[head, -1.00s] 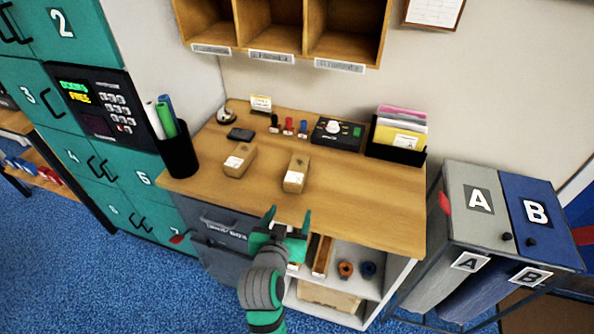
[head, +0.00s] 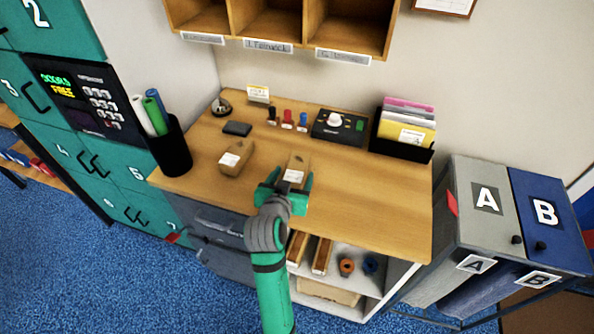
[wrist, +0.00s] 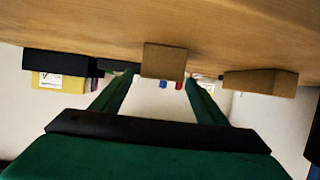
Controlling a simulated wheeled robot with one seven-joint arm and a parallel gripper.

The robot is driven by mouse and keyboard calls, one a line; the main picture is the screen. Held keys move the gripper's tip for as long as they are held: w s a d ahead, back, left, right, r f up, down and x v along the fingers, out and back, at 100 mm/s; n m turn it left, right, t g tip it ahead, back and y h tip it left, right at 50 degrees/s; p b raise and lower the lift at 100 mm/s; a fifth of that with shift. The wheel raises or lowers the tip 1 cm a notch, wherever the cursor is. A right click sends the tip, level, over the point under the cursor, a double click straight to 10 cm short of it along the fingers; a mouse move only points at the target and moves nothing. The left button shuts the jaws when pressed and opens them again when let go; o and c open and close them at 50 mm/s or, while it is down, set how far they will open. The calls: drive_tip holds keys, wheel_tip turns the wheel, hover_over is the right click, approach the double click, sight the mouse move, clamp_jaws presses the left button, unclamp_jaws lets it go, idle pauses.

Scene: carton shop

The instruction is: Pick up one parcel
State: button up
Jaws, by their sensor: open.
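Two small brown cardboard parcels with white labels lie on the wooden counter (head: 370,205). The left parcel (head: 237,158) lies clear of my gripper. The right parcel (head: 298,164) is just beyond my gripper (head: 284,182), which partly hides its near end. In the wrist view, which looks upside down, the right parcel (wrist: 164,61) shows between the two green fingers (wrist: 160,82), and the left parcel (wrist: 262,82) is off to the right. My gripper is open. I cannot tell whether a finger touches the right parcel.
A black pen cup (head: 170,150) with rolled papers stands at the counter's left edge. A dark flat item (head: 237,129), stamps (head: 287,118), a control box (head: 339,126) and a file holder (head: 402,135) line the back. The counter's right part is clear. Bins A (head: 480,205) and B (head: 545,215) stand right.

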sight(295, 171)
drive_tip(key=x, duration=0.5)
drive_tip(key=shift+w, duration=0.15)
drive_tip(key=shift+c, duration=0.7)
drive_tip(key=c, duration=1)
drive_tip(key=shift+c, duration=0.5)
drive_tip(key=shift+r, duration=0.15)
